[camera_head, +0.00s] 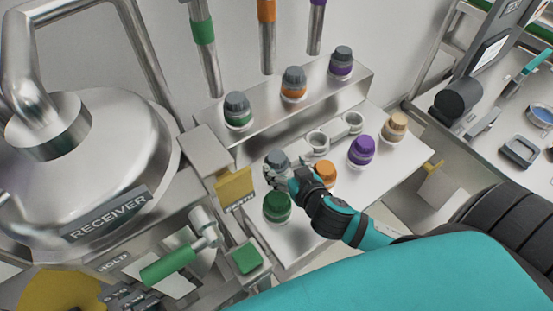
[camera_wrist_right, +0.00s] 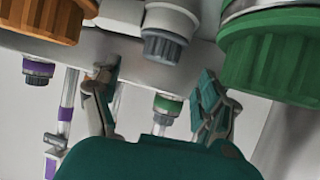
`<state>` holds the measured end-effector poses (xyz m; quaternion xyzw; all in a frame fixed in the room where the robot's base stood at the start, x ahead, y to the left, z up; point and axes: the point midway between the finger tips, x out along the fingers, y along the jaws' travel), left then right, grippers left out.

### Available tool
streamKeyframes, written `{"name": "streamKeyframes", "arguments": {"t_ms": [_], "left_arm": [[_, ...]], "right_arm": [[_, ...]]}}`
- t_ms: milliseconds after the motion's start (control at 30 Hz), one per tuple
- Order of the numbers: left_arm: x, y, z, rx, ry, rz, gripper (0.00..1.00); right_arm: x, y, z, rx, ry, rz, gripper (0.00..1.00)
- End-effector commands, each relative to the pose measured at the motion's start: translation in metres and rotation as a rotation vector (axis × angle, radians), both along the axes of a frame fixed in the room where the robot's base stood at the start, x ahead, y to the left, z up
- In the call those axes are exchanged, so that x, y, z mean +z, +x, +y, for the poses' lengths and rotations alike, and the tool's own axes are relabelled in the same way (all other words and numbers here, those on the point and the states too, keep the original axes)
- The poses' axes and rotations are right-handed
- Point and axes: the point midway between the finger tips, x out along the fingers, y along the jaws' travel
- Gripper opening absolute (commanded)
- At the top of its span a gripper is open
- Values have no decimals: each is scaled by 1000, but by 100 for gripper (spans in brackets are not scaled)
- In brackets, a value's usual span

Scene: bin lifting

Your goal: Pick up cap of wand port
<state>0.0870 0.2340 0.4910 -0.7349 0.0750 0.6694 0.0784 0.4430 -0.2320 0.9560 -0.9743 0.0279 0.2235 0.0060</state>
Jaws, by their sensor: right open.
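My right gripper (camera_head: 277,175) is open at the front shelf, just by a grey ribbed cap (camera_head: 278,158) on a pale port. In the right wrist view this grey cap (camera_wrist_right: 163,47) shows above and between the two spread fingers of the gripper (camera_wrist_right: 152,95), with no visible grip on it. On the raised back step stand grey-topped caps with a green ring (camera_head: 237,110), an orange ring (camera_head: 294,84) and a purple ring (camera_head: 341,63). Which one the task names, I cannot tell. My left gripper is not in view.
Close to the gripper are a green cap (camera_head: 277,206) and an orange cap (camera_head: 325,173). A purple cap (camera_head: 362,150), a tan cap (camera_head: 396,126) and two open ports (camera_head: 318,140) lie further right. Banded wands (camera_head: 204,45) hang behind. A steel receiver (camera_head: 90,150) fills the left.

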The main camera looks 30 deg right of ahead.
Motion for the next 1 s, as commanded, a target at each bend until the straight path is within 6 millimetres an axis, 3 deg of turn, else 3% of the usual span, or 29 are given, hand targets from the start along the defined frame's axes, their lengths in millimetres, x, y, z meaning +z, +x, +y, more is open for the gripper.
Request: {"name": "streamKeyframes", "arguments": {"t_ms": [133, 400, 733, 1000], "left_arm": [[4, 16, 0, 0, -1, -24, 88], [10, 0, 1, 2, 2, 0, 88], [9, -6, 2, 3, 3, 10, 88], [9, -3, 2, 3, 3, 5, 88]], "right_arm": [[-4, 11, -1, -1, 0, -1, 78], [-22, 48, -3, 0, 0, -1, 78], [-27, 53, -3, 0, 1, 1, 78], [-27, 53, -3, -1, 0, 1, 42]]}}
